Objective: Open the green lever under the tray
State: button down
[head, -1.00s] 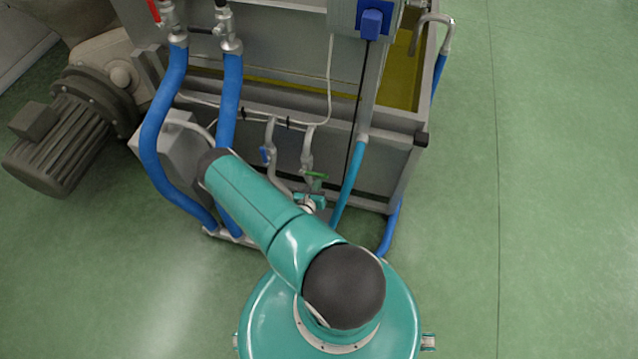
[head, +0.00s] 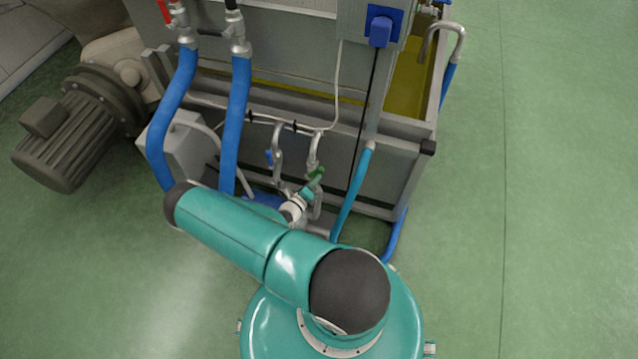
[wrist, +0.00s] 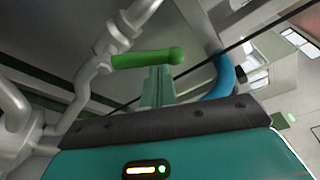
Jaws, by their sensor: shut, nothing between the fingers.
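The green lever (head: 318,173) is on a grey pipe below the front of the steel tray (head: 395,160). In the wrist view the lever (wrist: 147,57) is a bright green bar with a rounded end, running rightward from its pipe fitting. My gripper (head: 309,187) is at the lever in the head view and hides part of it. In the wrist view my gripper (wrist: 157,82) is shut and empty, its fingertips close below the lever's outer half. I cannot tell whether they touch it.
A light-blue hose (head: 351,190) is close on the right. Thick blue hoses (head: 236,120) and a motor (head: 68,140) stand to the left. The green floor at right is clear.

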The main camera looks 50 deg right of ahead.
aim_at(308, 175)
jog(key=shift+w+a+r+n, duration=0.1)
jog(key=shift+w+r+n, duration=0.35)
jog(key=shift+w+n, duration=0.25)
jog(key=shift+w+a+r, duration=0.2)
jog(key=shift+w, duration=0.2)
jog(key=shift+w+a+r, duration=0.15)
jog(key=shift+w+r, duration=0.05)
jog(key=shift+w, duration=0.35)
jog(key=shift+s, duration=0.2)
dwell(1.5)
